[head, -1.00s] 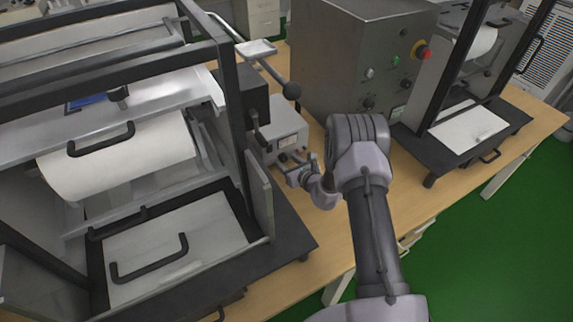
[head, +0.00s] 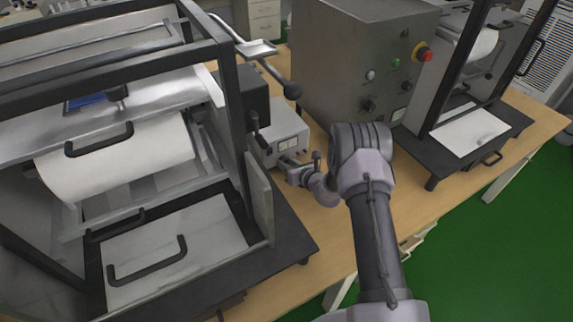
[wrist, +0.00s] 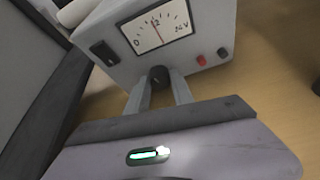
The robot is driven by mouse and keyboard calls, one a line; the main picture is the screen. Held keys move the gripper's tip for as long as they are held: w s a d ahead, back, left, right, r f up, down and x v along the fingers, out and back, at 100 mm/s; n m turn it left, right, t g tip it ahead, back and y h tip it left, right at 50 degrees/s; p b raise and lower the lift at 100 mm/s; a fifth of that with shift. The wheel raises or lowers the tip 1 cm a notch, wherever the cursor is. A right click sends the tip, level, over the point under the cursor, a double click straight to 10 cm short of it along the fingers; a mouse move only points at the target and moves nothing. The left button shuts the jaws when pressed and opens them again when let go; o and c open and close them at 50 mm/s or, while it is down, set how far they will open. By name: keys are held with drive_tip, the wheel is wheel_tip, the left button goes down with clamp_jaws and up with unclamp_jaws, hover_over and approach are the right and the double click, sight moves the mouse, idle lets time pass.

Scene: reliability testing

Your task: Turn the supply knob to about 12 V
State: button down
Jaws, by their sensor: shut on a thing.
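The supply is a small light-grey box (head: 287,124) on the bench, and its front fills the top of the wrist view (wrist: 211,22). Its meter (wrist: 157,27) is marked 0, 12 and 24 V, and the thin red needle points close to the 12 mark. The dark knob (wrist: 158,74) sits below the meter. My gripper (wrist: 160,82) is shut on the knob, one finger on each side. In the head view my gripper (head: 285,163) is at the front of the supply, and the knob there is hidden.
A black rocker switch (wrist: 103,53) is left of the meter; red and black terminals (wrist: 201,60) are at its right. A large framed machine (head: 228,120) stands close on the left. A grey cabinet with a red button (head: 345,60) stands behind right. Bare bench lies in front.

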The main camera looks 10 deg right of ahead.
drive_tip(key=shift+d+m+y+b, duration=0.1)
drive_tip(key=shift+m+y+b, duration=0.2)
drive_tip(key=shift+m+y, duration=0.45)
drive_tip(key=c, duration=1.1)
unclamp_jaws()
drive_tip(key=p+v, duration=0.4)
drive_tip(key=v, duration=1.3)
drive_tip(key=shift+s+r+p, duration=0.1)
drive_tip(key=shift+r+p, duration=0.15)
drive_tip(key=shift+p, duration=0.15)
